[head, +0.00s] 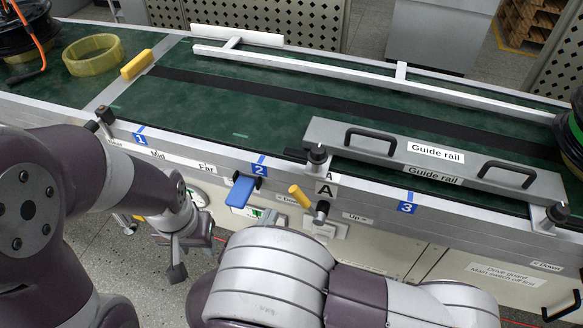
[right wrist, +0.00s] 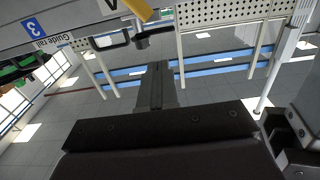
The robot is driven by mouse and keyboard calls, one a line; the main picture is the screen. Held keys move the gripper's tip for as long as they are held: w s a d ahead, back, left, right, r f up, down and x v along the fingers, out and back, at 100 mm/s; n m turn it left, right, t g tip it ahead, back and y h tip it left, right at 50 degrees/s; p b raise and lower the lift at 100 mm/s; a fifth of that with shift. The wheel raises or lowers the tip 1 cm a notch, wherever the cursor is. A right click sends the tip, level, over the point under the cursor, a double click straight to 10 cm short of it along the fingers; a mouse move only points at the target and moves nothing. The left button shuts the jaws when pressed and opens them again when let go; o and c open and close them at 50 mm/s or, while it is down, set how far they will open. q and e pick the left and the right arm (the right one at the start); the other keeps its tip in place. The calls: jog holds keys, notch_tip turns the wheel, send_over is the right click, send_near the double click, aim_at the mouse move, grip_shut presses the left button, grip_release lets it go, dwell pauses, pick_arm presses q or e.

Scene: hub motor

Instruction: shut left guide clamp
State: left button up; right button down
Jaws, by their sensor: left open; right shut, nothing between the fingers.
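The grey guide rail (head: 435,165), with two black handles, lies along the near side of the green conveyor. A dark clamp knob (head: 317,155) stands at its left end and another clamp (head: 556,215) at its right end. Below the left end, a yellow lever (head: 300,196) sticks out up and left beside a plate marked A; the right wrist view also shows a yellow piece (right wrist: 138,9). My left gripper (head: 180,255) is open and empty, low in front of the conveyor, left of the lever.
A blue lever (head: 240,191) projects from the conveyor front near label 2. A yellow block (head: 137,63) and a yellow ring (head: 93,54) are at the upper left. A long silver rail (head: 400,83) runs along the far side. The middle belt is clear.

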aim_at(297, 157)
jog(key=b+x, duration=0.3)
jog(key=x, duration=1.1)
jog(key=shift+f, duration=0.1)
